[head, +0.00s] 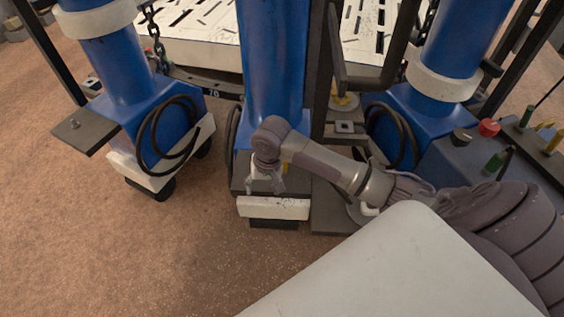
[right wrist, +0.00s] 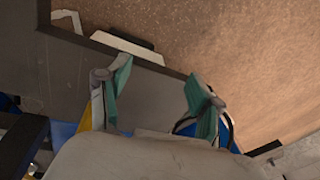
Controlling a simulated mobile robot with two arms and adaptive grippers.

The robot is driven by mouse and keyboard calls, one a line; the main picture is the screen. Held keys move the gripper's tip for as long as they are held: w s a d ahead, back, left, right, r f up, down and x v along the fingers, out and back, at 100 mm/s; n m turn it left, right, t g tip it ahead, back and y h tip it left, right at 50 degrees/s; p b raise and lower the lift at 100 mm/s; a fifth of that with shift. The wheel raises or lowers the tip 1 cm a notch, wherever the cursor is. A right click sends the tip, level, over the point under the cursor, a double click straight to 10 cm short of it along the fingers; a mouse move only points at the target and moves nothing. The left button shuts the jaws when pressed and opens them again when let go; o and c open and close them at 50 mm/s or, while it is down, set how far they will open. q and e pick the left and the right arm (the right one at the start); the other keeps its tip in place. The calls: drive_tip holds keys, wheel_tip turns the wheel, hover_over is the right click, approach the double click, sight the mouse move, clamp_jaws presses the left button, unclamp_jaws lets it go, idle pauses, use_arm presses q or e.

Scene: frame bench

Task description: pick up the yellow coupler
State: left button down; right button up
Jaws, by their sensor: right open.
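My right gripper (head: 265,187) hangs in front of the middle blue column, over its base block. In the right wrist view its two green-padded fingers (right wrist: 158,98) are apart with nothing between them. A small yellow piece (head: 345,102) sits between the middle and right columns, partly hidden by dark posts. I cannot tell which one is the coupler. A yellow sliver (right wrist: 85,118) shows beside the left finger in the wrist view, mostly hidden. My left gripper is out of view.
The blue middle column (head: 273,60) stands close behind my right gripper. Another blue column (head: 118,70) with a looped black cable stands left. The console (head: 470,165) carries red, black and green knobs. The brown floor (head: 100,250) is clear at the front left.

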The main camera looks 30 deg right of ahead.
drive_tip(key=w+d+r+m, duration=0.1)
drive_tip(key=d+r+m, duration=0.1)
drive_tip(key=d+r, duration=0.1)
drive_tip(key=w+d+r+m, duration=0.2)
drive_tip(key=d+r, duration=0.1)
drive_tip(key=r, duration=0.2)
drive_tip(key=w+d+r+m+g+h, duration=0.1)
drive_tip(key=d+r+m, duration=0.1)
drive_tip(key=d+r, duration=0.1)
drive_tip(key=shift+w+d+r, duration=0.15)
drive_tip(key=shift+w+r, duration=0.15)
drive_tip(key=shift+r, duration=0.4)
drive_tip(key=shift+d+f+m, duration=0.1)
drive_tip(key=shift+d+m, duration=0.05)
drive_tip(key=shift+m, duration=0.15)
wheel_tip(320, 180, down, 7)
drive_tip(key=shift+f+b, duration=0.1)
drive_tip(key=shift+b, duration=0.85)
wheel_tip(320, 180, down, 5)
drive_tip(key=shift+s+f+b, duration=0.1)
drive_tip(key=shift+f+b, duration=0.05)
drive_tip(key=shift+b, duration=0.6)
drive_tip(key=shift+f, duration=0.25)
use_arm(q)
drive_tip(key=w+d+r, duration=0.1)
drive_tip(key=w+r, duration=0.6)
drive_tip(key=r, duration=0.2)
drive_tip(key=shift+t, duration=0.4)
use_arm(e)
drive_tip(key=shift+c, duration=0.2)
